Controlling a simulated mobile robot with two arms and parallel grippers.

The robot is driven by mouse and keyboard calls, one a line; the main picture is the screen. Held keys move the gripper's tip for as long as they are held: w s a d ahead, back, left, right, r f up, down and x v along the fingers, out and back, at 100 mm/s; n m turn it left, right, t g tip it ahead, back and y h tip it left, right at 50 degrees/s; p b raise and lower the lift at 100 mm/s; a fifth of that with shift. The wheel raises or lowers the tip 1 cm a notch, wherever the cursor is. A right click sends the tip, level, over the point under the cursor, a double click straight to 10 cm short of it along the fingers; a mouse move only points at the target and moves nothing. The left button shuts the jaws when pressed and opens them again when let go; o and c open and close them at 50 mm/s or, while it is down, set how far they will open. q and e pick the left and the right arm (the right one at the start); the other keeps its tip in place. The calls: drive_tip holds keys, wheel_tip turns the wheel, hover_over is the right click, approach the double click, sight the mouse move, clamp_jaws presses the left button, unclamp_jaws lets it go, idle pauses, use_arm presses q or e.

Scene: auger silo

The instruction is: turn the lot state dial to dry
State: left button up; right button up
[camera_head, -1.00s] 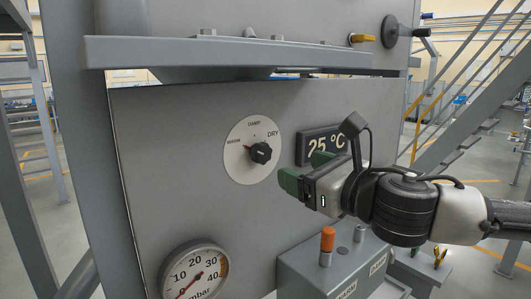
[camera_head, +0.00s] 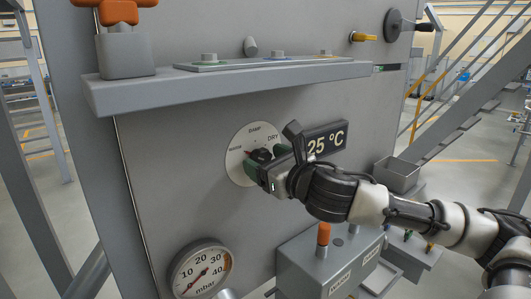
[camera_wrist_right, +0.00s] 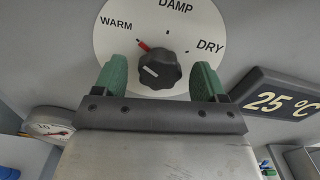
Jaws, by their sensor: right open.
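The lot state dial is a white round plate (camera_head: 236,171) with the words WARM, DAMP and DRY, on a grey panel. Its black knob (camera_wrist_right: 159,70) sits in the middle, with a white line on it pointing up-left. A red mark shows near the WARM side. My right gripper (camera_head: 262,160) is at the dial, with its green fingers open on either side of the knob. In the right wrist view, a gap shows between each finger (camera_wrist_right: 112,76) and the knob. My left gripper is not in view.
A temperature display (camera_head: 325,143) reading 25 °C is just right of the dial. A pressure gauge (camera_head: 201,271) is below left. A grey ledge (camera_head: 230,80) juts out above. A control box (camera_head: 310,267) with an orange-topped switch (camera_head: 323,234) stands below right.

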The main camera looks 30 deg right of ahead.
drive_tip(key=shift+w, duration=0.2)
drive_tip(key=c, duration=0.9)
